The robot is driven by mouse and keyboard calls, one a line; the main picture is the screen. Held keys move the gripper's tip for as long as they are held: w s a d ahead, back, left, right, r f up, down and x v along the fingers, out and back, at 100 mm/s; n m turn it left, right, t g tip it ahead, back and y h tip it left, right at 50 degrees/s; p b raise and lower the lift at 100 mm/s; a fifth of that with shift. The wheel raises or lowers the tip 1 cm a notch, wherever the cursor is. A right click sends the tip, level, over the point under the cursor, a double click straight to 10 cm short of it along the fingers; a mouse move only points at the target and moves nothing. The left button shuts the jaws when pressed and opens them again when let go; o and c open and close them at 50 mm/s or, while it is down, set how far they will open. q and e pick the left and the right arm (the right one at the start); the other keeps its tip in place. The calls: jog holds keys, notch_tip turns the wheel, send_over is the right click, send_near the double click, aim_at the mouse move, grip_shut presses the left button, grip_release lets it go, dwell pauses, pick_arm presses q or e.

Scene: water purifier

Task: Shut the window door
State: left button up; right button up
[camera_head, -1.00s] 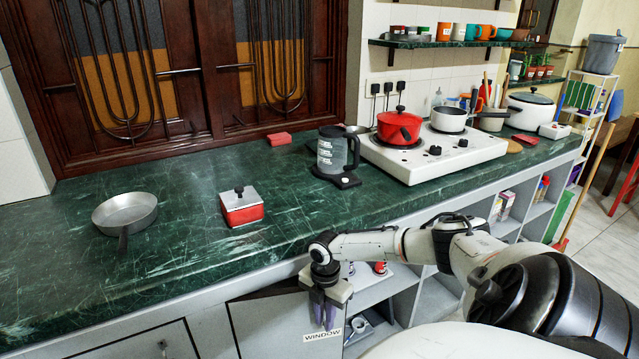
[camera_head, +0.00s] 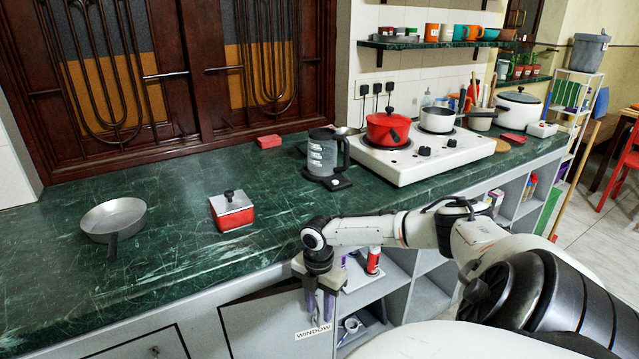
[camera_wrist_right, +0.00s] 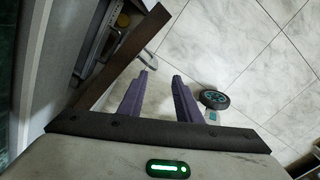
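The window door is a grey cabinet door (camera_head: 268,322) below the counter, with a white "WINDOW" label (camera_head: 312,332) near its edge. It stands partly open, angled out from the cabinet. In the right wrist view its brown edge (camera_wrist_right: 128,52) runs diagonally at upper left. My right gripper (camera_head: 320,308) points down beside the door's free edge, near the label. In the right wrist view the gripper (camera_wrist_right: 160,82) is open, its purple fingers apart with only floor between them. Contact with the door cannot be told. My left gripper is not in view.
The green counter (camera_head: 170,250) overhangs the door. On it are a pan (camera_head: 113,215), a red box (camera_head: 232,212), a kettle (camera_head: 325,155) and a stove (camera_head: 425,160). Open shelves (camera_head: 385,280) with a red can (camera_head: 374,260) lie right of the door.

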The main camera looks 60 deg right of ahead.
notch_tip(320, 180, up, 6)
jog(key=shift+d+f, duration=0.1)
jog(key=shift+f, duration=0.15)
jog(key=shift+c, duration=0.4)
